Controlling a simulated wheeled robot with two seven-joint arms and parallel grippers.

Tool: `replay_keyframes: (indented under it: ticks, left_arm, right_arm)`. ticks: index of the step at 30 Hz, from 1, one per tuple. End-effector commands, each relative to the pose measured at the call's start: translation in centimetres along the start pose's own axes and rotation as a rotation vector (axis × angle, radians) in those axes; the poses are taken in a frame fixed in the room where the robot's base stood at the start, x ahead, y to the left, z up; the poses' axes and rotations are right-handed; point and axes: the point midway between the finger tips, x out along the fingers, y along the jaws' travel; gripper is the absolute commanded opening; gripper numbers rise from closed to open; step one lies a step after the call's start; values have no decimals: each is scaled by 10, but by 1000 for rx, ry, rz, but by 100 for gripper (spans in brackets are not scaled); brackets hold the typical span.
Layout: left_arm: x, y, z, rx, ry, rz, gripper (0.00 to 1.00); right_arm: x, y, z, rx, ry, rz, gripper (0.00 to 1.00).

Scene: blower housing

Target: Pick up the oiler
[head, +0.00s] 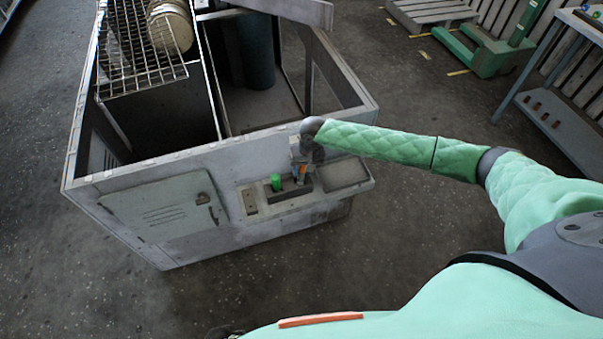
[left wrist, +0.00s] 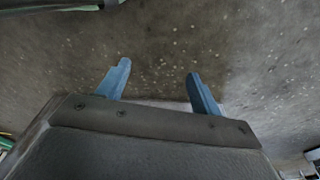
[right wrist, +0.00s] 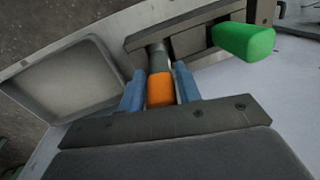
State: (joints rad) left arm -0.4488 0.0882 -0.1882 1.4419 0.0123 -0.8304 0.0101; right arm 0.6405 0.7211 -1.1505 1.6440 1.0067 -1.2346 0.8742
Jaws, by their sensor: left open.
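An orange-ended thing with a grey shaft (right wrist: 160,90) stands in a dark slotted holder (right wrist: 190,38) on the housing's ledge. A green-topped thing (right wrist: 245,41) sits in the same holder beside it, and also shows in the head view (head: 276,182). I cannot tell for sure which of them is the oiler. My right gripper (right wrist: 160,85) has its fingers close against both sides of the orange end, well narrowed; its far end is still at the holder. In the head view my right gripper (head: 301,168) is over the ledge. My left gripper (left wrist: 155,85) is open and empty above the floor.
The grey housing (head: 170,207) has an open top with a wire rack (head: 140,45) and a dark cylinder (head: 255,50) inside. A shallow tray (right wrist: 70,85) lies beside the holder. A green pallet jack (head: 485,55) and a grey table (head: 560,130) stand at the right.

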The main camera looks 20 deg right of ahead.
Motion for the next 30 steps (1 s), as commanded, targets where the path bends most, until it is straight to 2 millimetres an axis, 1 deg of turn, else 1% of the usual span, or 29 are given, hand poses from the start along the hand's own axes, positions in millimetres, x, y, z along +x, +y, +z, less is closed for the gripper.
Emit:
replay_keyframes:
  ticks: [1, 4, 5, 12, 16, 18, 27, 30]
  left_arm:
    - [0, 0, 0, 0, 0, 0, 66]
    - [0, 0, 0, -1, 0, 0, 66]
    - [0, 0, 1, -1, 0, 0, 66]
    - [0, 0, 1, -1, -2, 0, 66]
    - [1, 1, 1, -2, -12, 1, 66]
    - [-13, 5, -8, -3, -6, 7, 66]
    - [-50, 13, -20, -11, -26, 20, 66]
    - [-60, 15, -23, -12, -30, 23, 66]
  right_arm:
    - [0, 0, 0, 0, 0, 0, 23]
    - [0, 0, 0, 0, 0, 0, 4]
    - [0, 0, 0, 0, 0, 0, 0]
    - [-1, 0, 0, 0, 1, -1, 0]
    - [-10, -2, -1, 0, 2, -2, 0]
    - [-20, -4, 0, -1, 2, -3, 0]
    - [-73, -14, -1, -1, 3, -2, 0]
    - [-86, -16, -1, -1, 2, -3, 0]
